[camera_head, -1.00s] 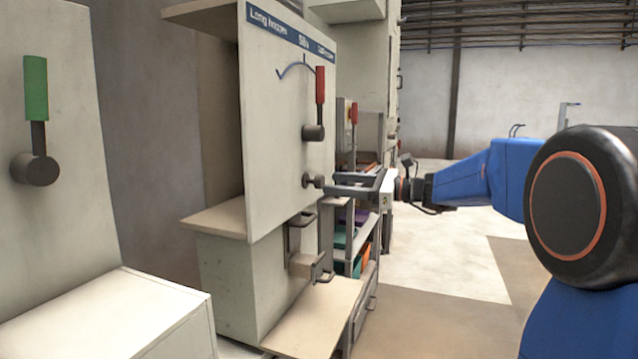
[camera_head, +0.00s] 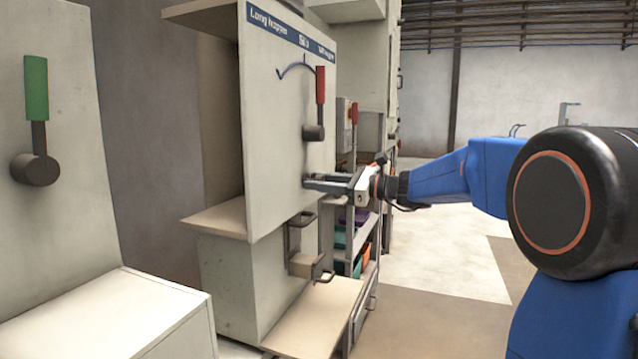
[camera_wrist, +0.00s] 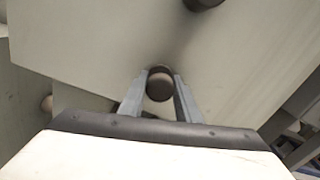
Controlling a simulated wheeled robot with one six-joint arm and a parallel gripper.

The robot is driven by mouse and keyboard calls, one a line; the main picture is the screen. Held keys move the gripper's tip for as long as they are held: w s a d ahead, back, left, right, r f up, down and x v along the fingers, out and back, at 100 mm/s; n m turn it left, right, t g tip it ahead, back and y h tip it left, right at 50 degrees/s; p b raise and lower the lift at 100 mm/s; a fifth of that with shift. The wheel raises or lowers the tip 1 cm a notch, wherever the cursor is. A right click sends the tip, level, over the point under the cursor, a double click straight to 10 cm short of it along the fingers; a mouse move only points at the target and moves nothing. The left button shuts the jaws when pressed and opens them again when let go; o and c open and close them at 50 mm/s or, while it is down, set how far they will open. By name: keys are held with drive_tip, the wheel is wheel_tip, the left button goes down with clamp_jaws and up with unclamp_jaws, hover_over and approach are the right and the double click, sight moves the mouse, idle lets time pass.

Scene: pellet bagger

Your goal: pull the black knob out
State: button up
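The black knob (camera_wrist: 160,86) is a small round dark knob with a paler face on the light panel, seen in the wrist view. My gripper (camera_wrist: 160,80) has one grey finger on each side of it, and the fingers appear to touch its sides. In the head view my gripper (camera_head: 310,183) reaches in from the right, its fingertips at the panel (camera_head: 285,120) below the red-handled lever (camera_head: 318,100). There the fingers hide the knob.
A bracket handle (camera_head: 300,230) and a latch block (camera_head: 310,265) are below my gripper. A pale shelf (camera_head: 315,320) juts out lower down. A rack with bins (camera_head: 360,235) stands behind. A green-handled lever (camera_head: 36,115) is on the left cabinet. Open floor lies at right.

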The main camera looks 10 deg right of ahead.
clamp_jaws()
drive_tip(key=shift+v, duration=1.25)
drive_tip(key=o, duration=1.1)
unclamp_jaws()
drive_tip(key=shift+d, duration=0.15)
drive_tip(key=shift+s, duration=0.1)
drive_tip(key=v, duration=1.7)
drive_tip(key=shift+d, duration=0.15)
